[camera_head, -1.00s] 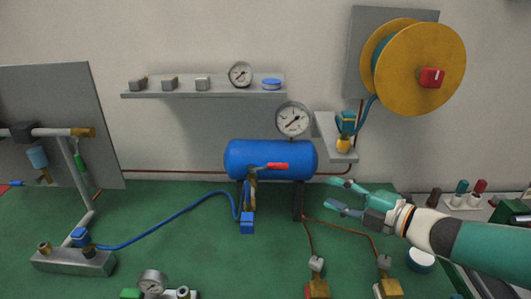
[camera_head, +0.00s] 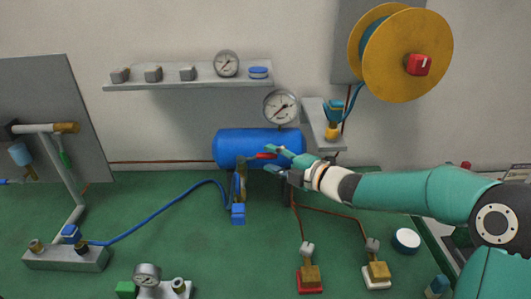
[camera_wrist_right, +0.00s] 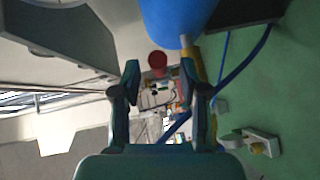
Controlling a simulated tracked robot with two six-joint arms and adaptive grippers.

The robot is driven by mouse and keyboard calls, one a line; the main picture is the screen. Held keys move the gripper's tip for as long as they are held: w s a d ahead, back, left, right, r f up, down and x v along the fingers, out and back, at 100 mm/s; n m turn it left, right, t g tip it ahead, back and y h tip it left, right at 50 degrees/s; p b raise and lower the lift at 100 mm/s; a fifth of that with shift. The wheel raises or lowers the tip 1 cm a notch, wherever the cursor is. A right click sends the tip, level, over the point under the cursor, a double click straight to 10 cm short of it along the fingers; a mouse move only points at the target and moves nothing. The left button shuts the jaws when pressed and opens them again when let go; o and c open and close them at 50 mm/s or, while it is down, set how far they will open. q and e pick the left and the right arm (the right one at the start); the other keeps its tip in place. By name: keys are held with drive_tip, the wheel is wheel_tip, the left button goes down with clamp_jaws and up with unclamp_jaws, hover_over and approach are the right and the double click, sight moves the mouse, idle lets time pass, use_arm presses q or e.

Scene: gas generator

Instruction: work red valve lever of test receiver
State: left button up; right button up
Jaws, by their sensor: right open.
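The blue test receiver tank (camera_head: 240,147) stands on the green bench by the wall. Its red valve lever (camera_head: 262,156) sticks out to the right from the brass valve at the tank's front. My right gripper (camera_head: 272,160) is open at the lever's right end, one finger above and one below it. In the right wrist view, the lever's round red end (camera_wrist_right: 157,60) shows between the spread fingertips (camera_wrist_right: 160,72), with no clear contact. The blue tank (camera_wrist_right: 175,18) and the brass valve body (camera_wrist_right: 193,62) are beyond. My left gripper is out of view.
A pressure gauge (camera_head: 281,106) stands on the tank. A blue hose (camera_head: 165,208) runs left to a grey block (camera_head: 65,258). A shelf (camera_head: 190,83) and a yellow reel (camera_head: 400,55) are on the wall. Small blocks (camera_head: 310,278) stand at the front right.

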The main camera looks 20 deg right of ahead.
drive_tip(key=shift+x, duration=1.4)
clamp_jaws()
